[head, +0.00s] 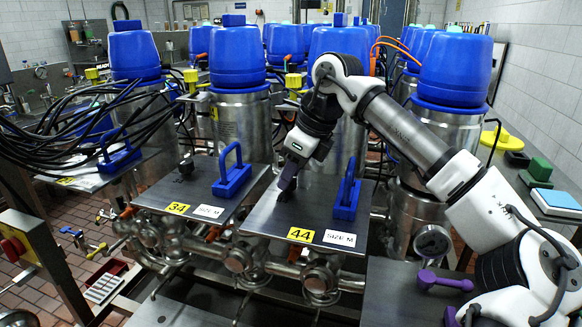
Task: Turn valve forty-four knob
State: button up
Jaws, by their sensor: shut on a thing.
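The valve forty-four plate (262,221) is dark grey and carries a yellow "44" label (301,235) at its front edge. A blue handle (347,193) stands at its right side. My gripper (287,184) points down at the plate's back left part, left of the blue handle. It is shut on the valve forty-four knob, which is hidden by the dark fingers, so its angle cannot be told.
To the left is the valve 34 plate (153,197) with a small black knob (186,170) and a blue handle (231,173). Blue-capped steel valves (237,60) crowd behind. A purple handle (445,281) lies on a plate at front right. Black cables (75,120) hang at left.

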jog(key=shift+n, duration=0.3)
jog(key=o, duration=1)
jog(key=b+v, duration=0.1)
jog(key=v, duration=1.3)
jog(key=shift+w, duration=0.15)
jog(key=shift+f, duration=0.1)
